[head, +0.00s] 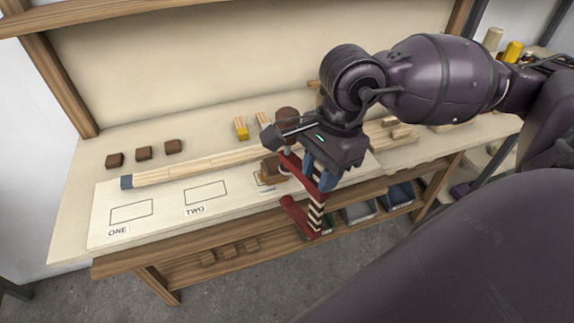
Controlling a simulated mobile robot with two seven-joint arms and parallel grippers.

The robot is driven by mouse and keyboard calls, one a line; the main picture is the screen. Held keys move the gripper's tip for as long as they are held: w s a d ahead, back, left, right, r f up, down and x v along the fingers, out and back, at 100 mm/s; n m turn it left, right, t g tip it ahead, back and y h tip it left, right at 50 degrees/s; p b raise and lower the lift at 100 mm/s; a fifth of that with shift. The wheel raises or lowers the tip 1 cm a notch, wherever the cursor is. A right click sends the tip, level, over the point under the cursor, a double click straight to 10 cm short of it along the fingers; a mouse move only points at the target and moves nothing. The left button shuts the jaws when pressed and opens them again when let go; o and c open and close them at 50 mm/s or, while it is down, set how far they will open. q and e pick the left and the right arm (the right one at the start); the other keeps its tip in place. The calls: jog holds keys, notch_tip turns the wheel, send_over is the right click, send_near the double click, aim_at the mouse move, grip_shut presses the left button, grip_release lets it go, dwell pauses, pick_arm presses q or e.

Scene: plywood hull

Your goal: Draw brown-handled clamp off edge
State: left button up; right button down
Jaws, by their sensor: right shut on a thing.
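The clamp (290,163) has red jaws, a cream-and-dark striped bar and a brown handle (287,114) that stands up above its upper jaw. It is at the front edge of the bench, near the box marked THREE. Its upper jaw is over the bench top and its lower jaw (300,216) hangs lower, in front of the edge. I cannot tell whether the jaws touch the bench. My right gripper (319,173) is shut on the clamp near the top of its bar, and my wrist hides part of it. My left gripper is not in view.
A board with boxes marked ONE (132,211) and TWO lies along the bench front. Behind it is a long wooden strip (190,169) with a blue end. Several brown blocks (144,153) and yellow-ended pieces (241,129) stand behind. Bins (358,212) sit below; floor in front is clear.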

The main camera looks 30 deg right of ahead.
jog(key=shift+r+p, duration=0.75)
jog(key=shift+r, duration=1.05)
jog(key=shift+r+p, duration=0.65)
jog(key=shift+r, duration=0.65)
jog(key=shift+r+p, duration=0.95)
jog(key=shift+r, duration=1.45)
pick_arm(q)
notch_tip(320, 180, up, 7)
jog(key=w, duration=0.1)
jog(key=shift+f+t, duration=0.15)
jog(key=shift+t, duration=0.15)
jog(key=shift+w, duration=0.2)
pick_arm(e)
jog(key=shift+f, duration=0.1)
